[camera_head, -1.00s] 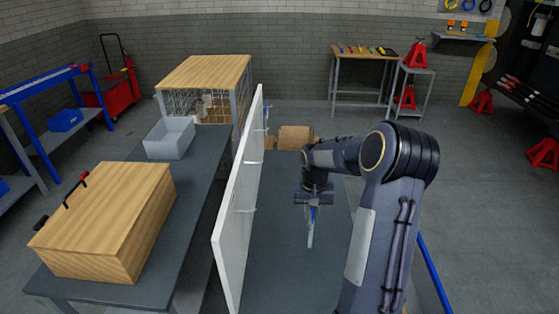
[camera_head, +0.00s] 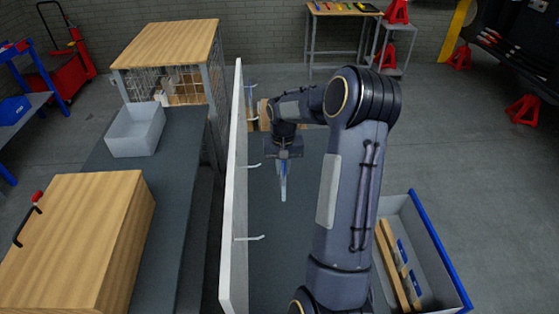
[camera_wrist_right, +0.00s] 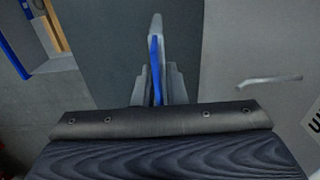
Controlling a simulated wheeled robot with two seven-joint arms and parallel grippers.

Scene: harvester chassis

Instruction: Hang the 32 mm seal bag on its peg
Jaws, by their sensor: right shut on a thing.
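My right gripper (camera_head: 283,157) is shut on a thin, pale bag with a blue strip (camera_head: 283,187), which hangs down from the jaws nearly edge-on. The bag also shows in the right wrist view (camera_wrist_right: 157,55), between the fingers (camera_wrist_right: 157,88). A white upright board (camera_head: 233,190) stands left of the gripper. Light pegs stick out from its right face, a near one (camera_head: 249,238) and a farther one (camera_head: 248,166). One peg (camera_wrist_right: 268,80) shows right of the bag in the wrist view. The bag is apart from the pegs. Its print is unreadable. My left gripper is out of view.
A grey bench top (camera_head: 270,250) lies below the bag. A blue-rimmed bin (camera_head: 440,245) with wooden strips and blue items stands at lower right. Left of the board are a wooden box (camera_head: 75,235), a grey tray (camera_head: 135,130) and a wire cage with a wooden top (camera_head: 165,43).

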